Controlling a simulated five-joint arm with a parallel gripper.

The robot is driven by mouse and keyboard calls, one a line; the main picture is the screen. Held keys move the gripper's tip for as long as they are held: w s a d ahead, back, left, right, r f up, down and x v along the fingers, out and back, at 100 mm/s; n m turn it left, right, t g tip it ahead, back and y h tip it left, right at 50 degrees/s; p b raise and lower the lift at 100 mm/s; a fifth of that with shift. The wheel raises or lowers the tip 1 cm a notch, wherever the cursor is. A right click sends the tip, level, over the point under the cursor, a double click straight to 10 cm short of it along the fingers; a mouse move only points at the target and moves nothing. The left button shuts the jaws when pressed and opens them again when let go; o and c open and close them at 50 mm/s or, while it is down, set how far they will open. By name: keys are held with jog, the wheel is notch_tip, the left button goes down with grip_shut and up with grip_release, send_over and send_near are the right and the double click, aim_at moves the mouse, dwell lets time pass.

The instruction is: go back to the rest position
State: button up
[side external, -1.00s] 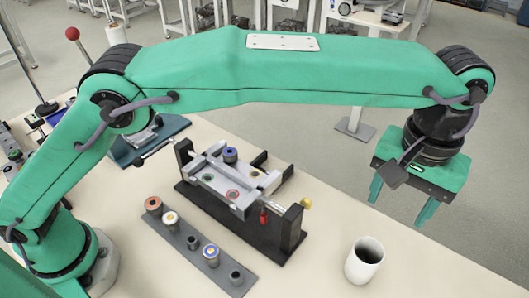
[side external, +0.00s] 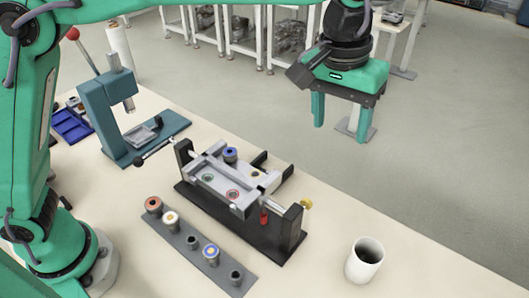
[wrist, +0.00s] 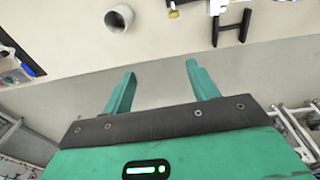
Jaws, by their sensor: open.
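My gripper (side external: 342,108) is open and empty, raised beyond the far edge of the table in the side view. In the wrist view its two fingers (wrist: 160,85) are spread apart with nothing between them. The grey fixture (side external: 232,185) on its black base stands on the table, with a blue-topped part (side external: 230,155) in it and red and green rings in its plate. A dark strip (side external: 205,252) in front holds several ringed or plain cylindrical parts, among them an orange-topped one (side external: 153,204).
A white cup (side external: 364,262) stands on the table at the right; it also shows in the wrist view (wrist: 119,18). A teal press (side external: 125,115) and a blue tray (side external: 72,124) stand at the back left. Open floor lies under my gripper.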

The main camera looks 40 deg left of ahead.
jog(key=s+a+r+t, duration=0.1)
jog(key=s+a+r, duration=0.15)
jog(key=a, duration=1.05)
jog(key=s+a+f+t, duration=0.1)
jog(key=s+a+f, duration=0.2)
jog(key=s+a, duration=0.4)
jog(key=s+a+f+t, duration=0.2)
jog(key=s+a+f, duration=0.2)
jog(key=s+a, duration=0.4)
jog(key=a, duration=0.6)
jog(key=shift+s+t+y, duration=0.3)
jog(key=shift+y, duration=0.1)
